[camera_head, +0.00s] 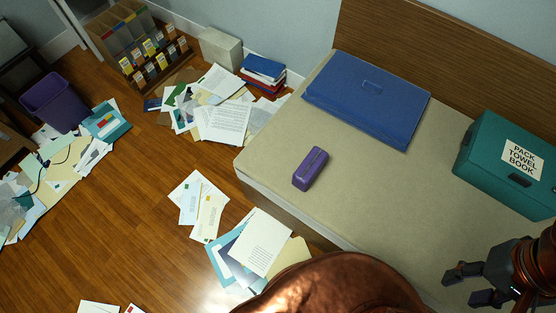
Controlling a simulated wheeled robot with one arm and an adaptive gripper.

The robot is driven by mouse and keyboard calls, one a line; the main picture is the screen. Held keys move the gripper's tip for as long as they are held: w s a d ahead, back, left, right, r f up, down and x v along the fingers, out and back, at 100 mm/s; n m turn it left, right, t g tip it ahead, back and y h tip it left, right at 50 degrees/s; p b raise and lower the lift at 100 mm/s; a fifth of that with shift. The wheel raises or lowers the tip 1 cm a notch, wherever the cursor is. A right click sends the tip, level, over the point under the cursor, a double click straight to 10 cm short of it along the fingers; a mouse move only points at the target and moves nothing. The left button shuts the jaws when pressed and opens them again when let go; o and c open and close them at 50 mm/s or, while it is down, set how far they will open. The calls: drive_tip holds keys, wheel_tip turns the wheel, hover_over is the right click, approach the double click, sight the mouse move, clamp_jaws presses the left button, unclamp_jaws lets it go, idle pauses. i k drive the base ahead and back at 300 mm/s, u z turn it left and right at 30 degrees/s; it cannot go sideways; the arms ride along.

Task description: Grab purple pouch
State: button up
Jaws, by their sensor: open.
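The purple pouch (310,169) is a small elongated case with a seam along its top. It lies on the beige bed (262,150), near the edge closest to the papers on the floor. My gripper (462,286) is at the lower right, over the bed, with its dark fingers spread apart and nothing between them. It is well to the right of the pouch and lower in the picture, and does not touch it. The pouch is fully visible.
A blue folder case (368,98) lies behind the pouch. A teal box (512,165) labelled "PACK TOWEL BOOK" stands at the right. Papers (222,118) litter the floor beside the bed. A purple bin (56,102) stands far left. The bed between pouch and gripper is clear.

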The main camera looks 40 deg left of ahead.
sight(304, 175)
drive_tip(key=u, duration=2.05)
drive_tip(key=k, duration=0.6)
drive_tip(key=u, duration=1)
drive_tip(key=k, duration=0.75)
drive_tip(key=u, duration=1)
drive_tip(key=i, duration=1.45)
drive_tip(key=z, duration=1)
drive_tip(key=i, duration=0.4)
drive_tip(key=z, duration=0.55)
